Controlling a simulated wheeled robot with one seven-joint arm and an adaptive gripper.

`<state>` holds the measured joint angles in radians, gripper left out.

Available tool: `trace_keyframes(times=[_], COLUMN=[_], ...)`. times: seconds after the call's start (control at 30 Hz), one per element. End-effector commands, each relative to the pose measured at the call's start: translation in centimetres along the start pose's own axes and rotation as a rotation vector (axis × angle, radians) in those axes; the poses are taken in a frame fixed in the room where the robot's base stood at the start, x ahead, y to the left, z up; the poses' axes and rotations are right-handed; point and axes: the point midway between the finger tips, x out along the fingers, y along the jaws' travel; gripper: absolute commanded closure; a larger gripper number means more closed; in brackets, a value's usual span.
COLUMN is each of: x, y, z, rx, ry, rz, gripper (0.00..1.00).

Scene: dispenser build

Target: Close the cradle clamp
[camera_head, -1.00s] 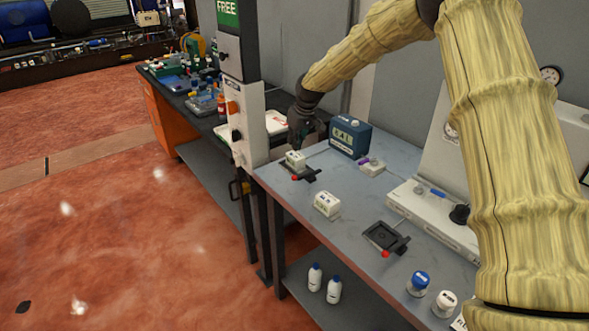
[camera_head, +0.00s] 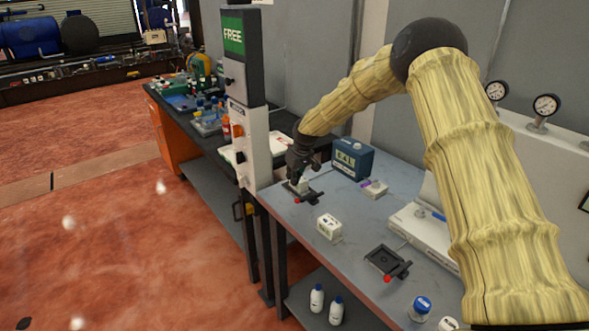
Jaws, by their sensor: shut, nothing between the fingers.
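A dark cradle (camera_head: 312,197) sits at the far left of the grey bench, with a small white block (camera_head: 304,186) in it. A clamp handle with a red knob (camera_head: 297,201) is at its front edge. Whether this clamp is open or closed is too small to tell. My gripper (camera_head: 301,177) is shut and empty, pointing down just above the cradle and covering part of the block. Whether it touches the block or the clamp cannot be told. A second dark cradle (camera_head: 381,257) stands nearer and empty, with its own red-knobbed handle (camera_head: 389,278).
A blue container (camera_head: 352,159) and a small white box with a purple part (camera_head: 374,189) stand behind the cradle. A white box (camera_head: 329,227) stands between the cradles. A post with a FREE sign (camera_head: 233,40) rises at the left. The bench (camera_head: 345,270) has bare room around the boxes.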

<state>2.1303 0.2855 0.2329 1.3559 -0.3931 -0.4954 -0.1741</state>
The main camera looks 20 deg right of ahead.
Motion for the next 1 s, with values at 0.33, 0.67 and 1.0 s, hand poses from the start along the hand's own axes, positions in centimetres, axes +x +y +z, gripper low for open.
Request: trace_keyframes(times=[0.33,0.67,1.0], x=[3.0,2.3,2.4], y=[-0.1,0.0,0.0], z=[0.1,2.9,4.0], rx=[-0.001,-0.001,0.0], ry=[-0.002,-0.002,0.0], rz=[-0.001,0.0,0.0], gripper=[1.0,1.0,1.0])
